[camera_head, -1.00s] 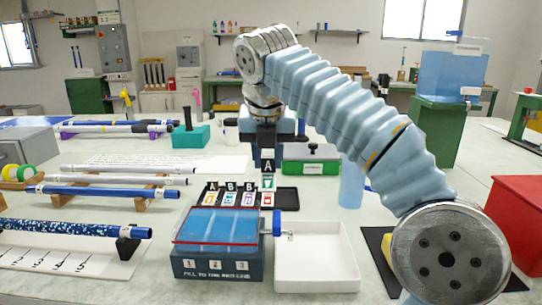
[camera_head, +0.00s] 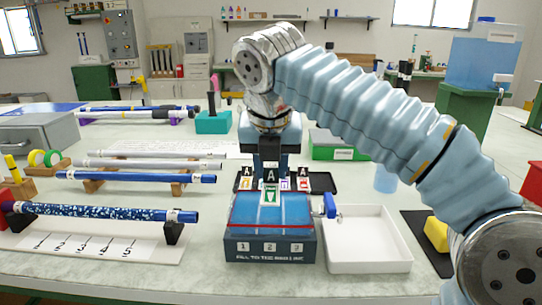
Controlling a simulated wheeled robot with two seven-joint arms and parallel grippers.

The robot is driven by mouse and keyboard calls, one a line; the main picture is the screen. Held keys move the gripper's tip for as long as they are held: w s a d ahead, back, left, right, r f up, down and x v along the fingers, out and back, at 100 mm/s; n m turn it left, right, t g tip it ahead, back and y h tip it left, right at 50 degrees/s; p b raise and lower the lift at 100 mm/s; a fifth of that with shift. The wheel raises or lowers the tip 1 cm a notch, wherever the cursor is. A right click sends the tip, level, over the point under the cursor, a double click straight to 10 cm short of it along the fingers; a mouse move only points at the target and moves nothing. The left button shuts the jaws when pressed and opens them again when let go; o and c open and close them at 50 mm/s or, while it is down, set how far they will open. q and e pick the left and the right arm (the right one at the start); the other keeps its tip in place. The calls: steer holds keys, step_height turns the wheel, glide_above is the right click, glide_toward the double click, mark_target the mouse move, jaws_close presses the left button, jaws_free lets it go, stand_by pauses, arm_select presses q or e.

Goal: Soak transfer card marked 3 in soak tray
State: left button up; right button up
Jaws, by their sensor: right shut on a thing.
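The soak tray (camera_head: 316,238) is a dark blue box with blue liquid, a red line, and compartments marked 1, 2 and 3 on its front. My right gripper (camera_head: 270,163) points down and is shut on a small white transfer card (camera_head: 270,187) with a black A label and a green emblem. The card appears over the rear middle of the soak tray; its exact height above the liquid cannot be told. I see no 3 on the held card. Behind it, a black card rack (camera_head: 324,181) holds other lettered cards (camera_head: 303,182), partly hidden by my gripper. My left gripper is out of view.
A blue tap (camera_head: 329,206) sits on the soak tray's right side, beside an empty white tray (camera_head: 366,262). A speckled blue rod (camera_head: 105,213) rests on a stand at left, with several rods behind. A green box (camera_head: 325,152) and yellow sponge (camera_head: 436,234) stand at right.

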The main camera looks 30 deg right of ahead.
mark_target(271, 186)
steer(key=shift+f+b, duration=1.4)
steer(key=shift+f, duration=1.3)
stand_by(2.8)
step_height(271, 186, up, 5)
steer(key=p, duration=0.5)
steer(key=shift+r, duration=0.8)
steer(key=shift+r, duration=2)
